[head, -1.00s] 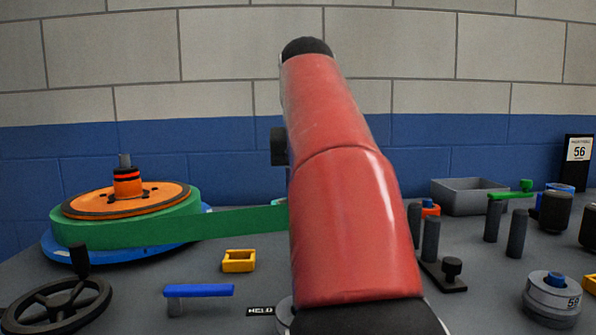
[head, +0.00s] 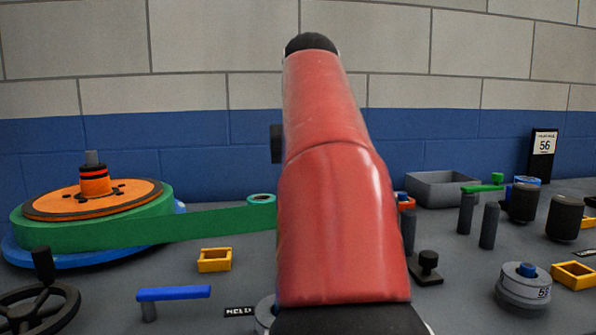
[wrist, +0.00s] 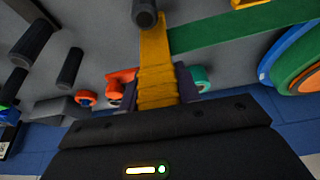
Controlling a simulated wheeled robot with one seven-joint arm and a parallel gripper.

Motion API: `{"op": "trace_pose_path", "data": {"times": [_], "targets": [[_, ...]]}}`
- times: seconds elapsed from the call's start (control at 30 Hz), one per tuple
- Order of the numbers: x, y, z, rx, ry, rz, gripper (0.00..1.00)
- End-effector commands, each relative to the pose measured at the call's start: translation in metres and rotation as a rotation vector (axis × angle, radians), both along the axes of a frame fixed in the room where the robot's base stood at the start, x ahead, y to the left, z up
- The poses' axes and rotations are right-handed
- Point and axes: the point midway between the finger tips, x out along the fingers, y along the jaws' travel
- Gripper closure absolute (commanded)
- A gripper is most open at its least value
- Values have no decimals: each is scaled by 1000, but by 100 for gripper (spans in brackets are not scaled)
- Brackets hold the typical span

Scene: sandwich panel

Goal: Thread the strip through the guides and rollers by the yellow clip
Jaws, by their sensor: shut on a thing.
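A green strip (head: 215,220) runs from the green roll on the spool (head: 95,198) at the left to behind my red arm. In the wrist view the strip (wrist: 235,30) ends at the yellow clip (wrist: 155,48). My gripper (wrist: 157,84) is shut on the clip. The clip's far end is close to a dark post (wrist: 145,12); I cannot tell whether they touch. Two more dark posts (wrist: 30,45) (wrist: 70,67) stand to the left there. My arm hides the gripper and clip in the head view, where dark posts (head: 467,213) (head: 488,226) and thicker dark rollers (head: 522,203) (head: 565,218) stand right of it.
A teal-topped piece (head: 262,199) stands behind the strip. A yellow open block (head: 215,260), a blue lever (head: 174,293) and a black handwheel (head: 40,308) are front left. A knobbed black base (head: 427,266) and a grey drum (head: 523,287) are front right. A grey bin (head: 440,188) stands behind.

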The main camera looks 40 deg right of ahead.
Motion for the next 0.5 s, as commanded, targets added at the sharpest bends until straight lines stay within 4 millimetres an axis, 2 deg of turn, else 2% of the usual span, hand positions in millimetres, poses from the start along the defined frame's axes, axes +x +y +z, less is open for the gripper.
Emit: {"op": "trace_pose_path", "data": {"times": [0.03, 0.5], "targets": [[-4, -4, -13, -2, -2, -4, 93], [-35, -27, -7, -2, -20, -3, 93]]}}
